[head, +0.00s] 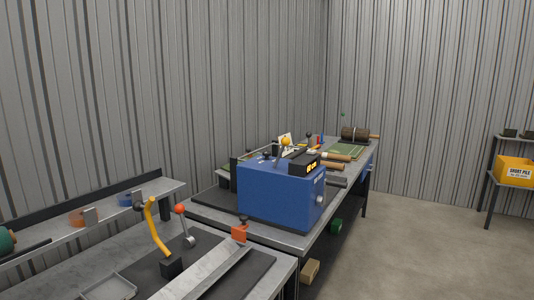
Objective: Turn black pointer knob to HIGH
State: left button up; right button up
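A blue machine box (278,194) stands on the grey bench. On its top are a yellow-orange ball lever (286,142), a small dark knob (266,156) and a black unit with a lit orange display (312,167). A silver round part (320,187) sits on its right side face. I cannot tell which dark part is the black pointer knob, and no HIGH marking is legible at this distance. Neither of my grippers is in view.
Tools and rolls (355,134) lie behind the machine. A yellow bin (515,170) stands far right. Floor (420,245) at right is clear.

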aim_at(266, 155)
jog(key=i+l+z, duration=0.1)
jog(key=i+l, duration=0.45)
jog(key=l, duration=0.15)
jog(key=i+l, duration=0.55)
jog(key=l+z, duration=0.05)
jog(key=l, duration=0.05)
